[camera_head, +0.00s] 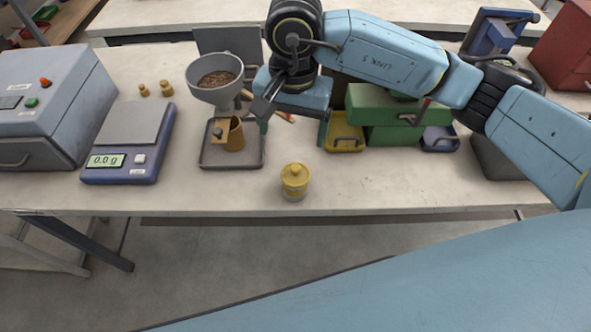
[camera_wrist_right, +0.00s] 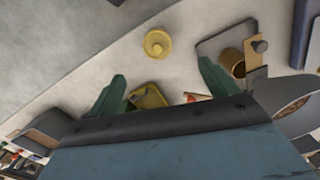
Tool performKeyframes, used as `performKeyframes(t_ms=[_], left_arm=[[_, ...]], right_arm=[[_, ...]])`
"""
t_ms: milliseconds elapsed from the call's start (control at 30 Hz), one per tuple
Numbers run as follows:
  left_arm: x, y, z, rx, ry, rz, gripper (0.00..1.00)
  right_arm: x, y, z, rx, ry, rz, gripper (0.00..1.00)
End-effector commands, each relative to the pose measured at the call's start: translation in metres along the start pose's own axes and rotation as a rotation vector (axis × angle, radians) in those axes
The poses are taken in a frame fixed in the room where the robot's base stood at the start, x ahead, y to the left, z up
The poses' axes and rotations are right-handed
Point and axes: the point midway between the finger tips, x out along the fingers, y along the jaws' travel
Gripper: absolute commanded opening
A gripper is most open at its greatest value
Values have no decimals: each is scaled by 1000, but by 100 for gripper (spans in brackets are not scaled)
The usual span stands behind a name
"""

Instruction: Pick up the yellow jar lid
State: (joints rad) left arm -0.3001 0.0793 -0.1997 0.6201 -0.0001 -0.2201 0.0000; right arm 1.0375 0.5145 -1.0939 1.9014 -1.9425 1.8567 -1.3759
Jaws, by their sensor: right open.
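In the right wrist view the lid (camera_wrist_right: 157,43) shows at the top centre, out beyond the fingertips. My right gripper (camera_head: 293,131) is open, above the bench and farther back than the jar. Its two green fingers (camera_wrist_right: 162,74) are spread apart with nothing held between them. The lid is apart from both fingers. My left gripper is not in view.
The bench right of the jar is clear.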

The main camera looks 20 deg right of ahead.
Motion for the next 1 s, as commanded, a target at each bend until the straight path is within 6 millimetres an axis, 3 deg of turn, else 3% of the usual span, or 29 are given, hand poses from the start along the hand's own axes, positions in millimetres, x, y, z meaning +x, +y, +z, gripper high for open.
performKeyframes(t_ms=[133, 400, 667, 1000], left_arm=[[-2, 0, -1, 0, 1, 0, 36], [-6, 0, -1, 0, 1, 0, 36], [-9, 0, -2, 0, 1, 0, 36], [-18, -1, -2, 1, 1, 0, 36]], right_arm=[[14, 6, -6, -2, 24, 30, 85], [64, 6, -7, -2, 22, 26, 85], [85, 7, -7, -2, 21, 26, 85], [129, 8, -7, -2, 22, 23, 85]])
